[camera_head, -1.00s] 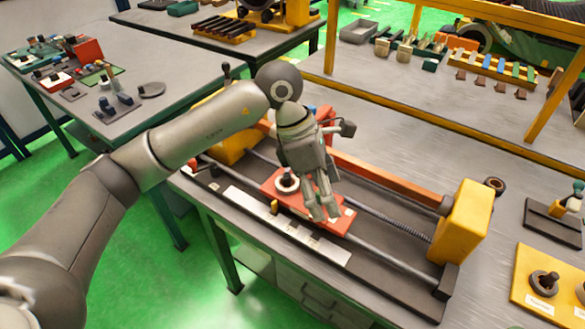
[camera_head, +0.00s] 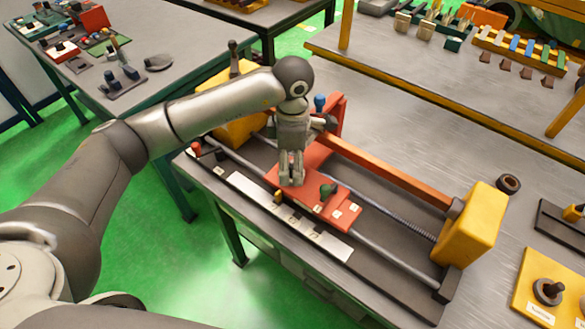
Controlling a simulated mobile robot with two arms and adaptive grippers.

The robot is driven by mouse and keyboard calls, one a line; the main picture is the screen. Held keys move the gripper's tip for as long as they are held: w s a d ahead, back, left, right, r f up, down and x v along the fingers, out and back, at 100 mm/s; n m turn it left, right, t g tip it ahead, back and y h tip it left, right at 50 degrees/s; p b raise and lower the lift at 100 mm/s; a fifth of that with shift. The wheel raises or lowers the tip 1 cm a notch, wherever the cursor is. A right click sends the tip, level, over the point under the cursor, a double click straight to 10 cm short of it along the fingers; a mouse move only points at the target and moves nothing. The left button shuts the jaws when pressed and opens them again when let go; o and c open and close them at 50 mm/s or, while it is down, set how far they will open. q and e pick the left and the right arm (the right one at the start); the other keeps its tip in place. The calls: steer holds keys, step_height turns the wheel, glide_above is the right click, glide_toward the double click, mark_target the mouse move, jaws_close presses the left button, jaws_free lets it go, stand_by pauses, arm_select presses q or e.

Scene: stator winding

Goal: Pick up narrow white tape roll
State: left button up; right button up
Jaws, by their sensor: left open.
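My left gripper (camera_head: 291,182) points down over the left part of the red plate (camera_head: 344,207) on the winding machine. It is open, with its fingers low over the plate. The white tape roll is hidden behind the gripper; I cannot tell whether the fingers touch it or stand around it. A green knob (camera_head: 327,190) stands on the plate just right of the fingers. My right gripper is not in view.
The machine has a yellow end block (camera_head: 474,225) on the right and an orange bar (camera_head: 385,172) behind the plate. A dark ring (camera_head: 508,183) lies on the table. A yellow board (camera_head: 535,271) with a ring on a post (camera_head: 547,290) is at the lower right.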

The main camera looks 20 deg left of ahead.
arm_select(q)
steer(key=shift+s+f, duration=0.1)
steer(key=shift+f, duration=1.05)
steer(key=shift+c, duration=1.1)
steer(key=c, duration=0.8)
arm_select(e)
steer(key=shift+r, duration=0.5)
